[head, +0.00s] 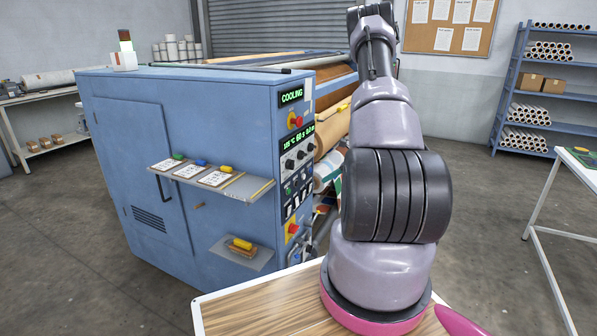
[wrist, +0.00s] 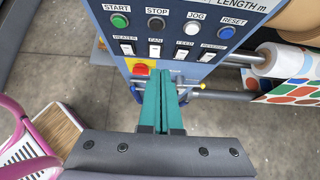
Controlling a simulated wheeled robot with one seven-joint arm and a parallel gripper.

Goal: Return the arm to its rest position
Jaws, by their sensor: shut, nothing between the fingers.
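My arm (head: 385,200) stands up from its base in the head view, its links stacked upward in front of the machine's right end. The gripper's fingers cannot be made out there. In the wrist view my gripper (wrist: 163,75) points at the control panel with its two green fingers together and nothing between them. Their tips overlap the panel's lower edge in the picture, by a red button on a yellow base (wrist: 140,69). Whether they touch anything cannot be told; floor shows around them. The panel's START, STOP, JOG and RESET buttons (wrist: 157,23) and several rocker switches are above.
The blue press cabinet (head: 150,200) has its panel beside my arm; its display (head: 291,95) reads COOLING. Two small shelves (head: 225,190) stick out of its front. Printed rolls (wrist: 285,60) are right of the panel. A white-framed table (head: 580,165) stands right; floor between is clear.

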